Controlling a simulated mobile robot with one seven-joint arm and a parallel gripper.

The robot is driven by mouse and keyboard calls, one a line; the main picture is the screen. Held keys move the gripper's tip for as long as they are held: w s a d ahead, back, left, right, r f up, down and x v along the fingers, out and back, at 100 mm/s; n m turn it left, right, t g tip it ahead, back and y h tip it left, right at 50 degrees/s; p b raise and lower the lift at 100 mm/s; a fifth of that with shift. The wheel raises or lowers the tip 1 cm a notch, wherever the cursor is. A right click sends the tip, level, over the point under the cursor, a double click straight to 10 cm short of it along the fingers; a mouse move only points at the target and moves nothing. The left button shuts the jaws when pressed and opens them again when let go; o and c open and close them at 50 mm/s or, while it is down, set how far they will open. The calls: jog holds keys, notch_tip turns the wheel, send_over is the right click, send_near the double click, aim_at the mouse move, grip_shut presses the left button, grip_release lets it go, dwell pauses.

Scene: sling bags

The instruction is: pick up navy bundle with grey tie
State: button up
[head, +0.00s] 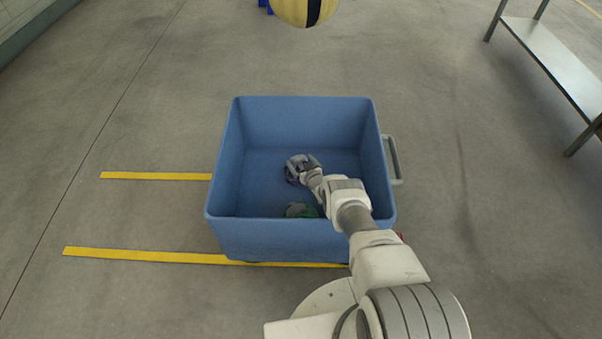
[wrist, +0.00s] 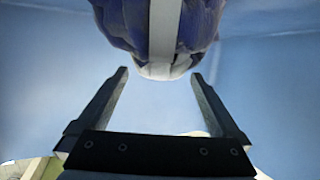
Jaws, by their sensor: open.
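The navy bundle with grey tie (wrist: 193,25) fills the top middle of the wrist view, with the pale grey band running down its middle. My gripper (wrist: 159,80) is open, its two fingers apart and pointing at the bundle. The bundle's near end shows just beyond the fingertips, and nothing is between the fingers. In the head view my gripper (head: 302,168) is down inside the blue bin (head: 230,160). The bundle is mostly hidden behind the gripper there, and I cannot tell its outline from the gripper's.
A green and grey bundle (head: 300,210) lies in the bin near its front wall, partly hidden by that wall. The bin walls stand around my arm. A grey handle (head: 393,160) is on the bin's right side. A metal table (head: 555,60) stands at the upper right.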

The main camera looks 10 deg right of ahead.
grip_shut()
jog(key=shift+w+r, duration=0.2)
dwell(0.6)
